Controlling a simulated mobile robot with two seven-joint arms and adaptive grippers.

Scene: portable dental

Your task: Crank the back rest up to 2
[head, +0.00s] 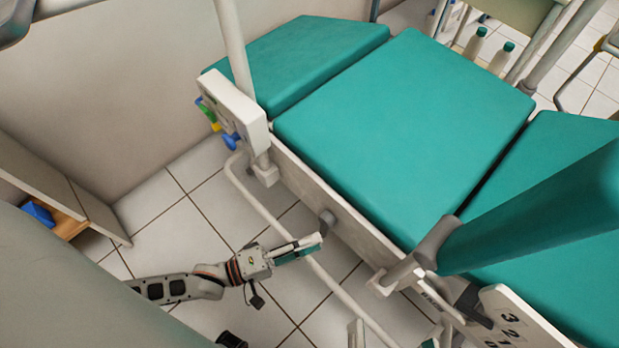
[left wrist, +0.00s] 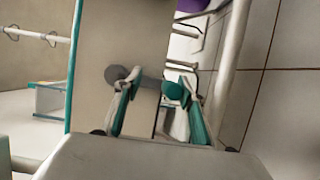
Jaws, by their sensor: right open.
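The treatment bed has teal cushions; its back rest cushion (head: 405,120) fills the middle of the head view. A grey round crank hub (head: 327,217) sticks out from the bed's side and also shows in the left wrist view (left wrist: 118,75). There, a rod runs right from the hub to a teal knob (left wrist: 175,93). My left gripper (head: 312,243) is beside the hub. Its fingers are apart, the knob close to the right finger; I cannot tell if they touch. A plate with numbers including 3 and 2 (head: 518,325) is at the lower right. My right gripper is not visible.
A white control box (head: 235,108) with coloured knobs hangs at the bed's side. A pale tube rail (head: 262,207) runs low along the bed, close to my left gripper. Tiled floor (head: 165,235) lies open left of it. A cabinet (head: 60,195) stands at the left.

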